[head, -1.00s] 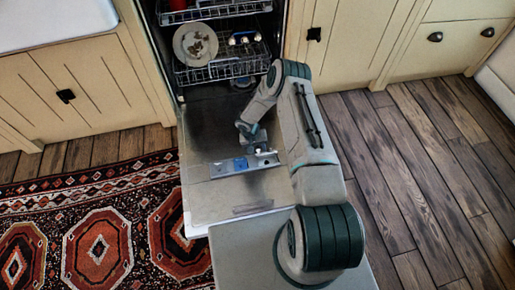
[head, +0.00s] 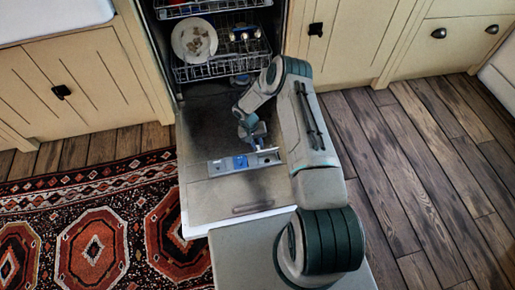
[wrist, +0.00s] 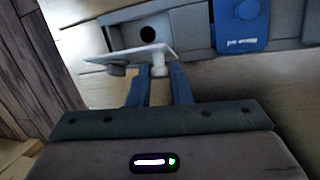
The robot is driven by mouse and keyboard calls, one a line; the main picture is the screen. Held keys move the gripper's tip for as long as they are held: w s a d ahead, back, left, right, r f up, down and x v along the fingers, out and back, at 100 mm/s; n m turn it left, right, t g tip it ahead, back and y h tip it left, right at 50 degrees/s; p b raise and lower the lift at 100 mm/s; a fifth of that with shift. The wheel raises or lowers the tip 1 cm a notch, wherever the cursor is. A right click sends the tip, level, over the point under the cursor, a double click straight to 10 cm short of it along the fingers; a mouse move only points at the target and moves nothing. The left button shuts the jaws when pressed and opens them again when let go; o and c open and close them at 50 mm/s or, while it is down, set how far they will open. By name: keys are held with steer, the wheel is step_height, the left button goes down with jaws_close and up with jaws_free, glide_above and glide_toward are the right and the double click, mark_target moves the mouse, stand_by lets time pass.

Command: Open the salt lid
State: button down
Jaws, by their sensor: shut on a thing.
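The salt lid (wrist: 135,57) is a pale flat flap on the panel (wrist: 190,30) of the lowered dishwasher door. In the wrist view it stands tilted away from the panel, with a round dark hole (wrist: 148,34) uncovered behind it. My gripper (wrist: 158,78) has its two blue fingers on either side of a white knob on the flap and is shut on it. In the head view my gripper (head: 253,139) is just above the door panel (head: 219,167). The lid is small there and partly hidden by the fingers.
A blue cover (wrist: 242,18) with white lettering sits beside the hole. The open door (head: 205,203) extends out below the racks, which hold a plate (head: 195,42). A patterned rug (head: 95,215) lies to the left; wooden floor (head: 410,170) is clear to the right.

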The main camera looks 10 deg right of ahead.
steer(key=shift+w+f+g+b, duration=0.3)
steer(key=shift+w+g+b, duration=0.4)
steer(key=shift+b, duration=1.55)
steer(key=shift+w+f+g+b, duration=0.35)
steer(key=shift+g+b, duration=0.65)
steer(key=shift+b, duration=1.2)
steer(key=w+g+b, duration=0.1)
steer(key=b, duration=0.1)
steer(key=shift+n+g+b, duration=0.3)
steer(key=shift+g+b, duration=0.05)
steer(key=shift+g, duration=0.05)
steer(key=shift+w+r+g+b, duration=0.1)
steer(key=shift+w+g+b, duration=0.05)
steer(key=shift+g+b, duration=0.2)
steer(key=c, duration=1.3)
jaws_free()
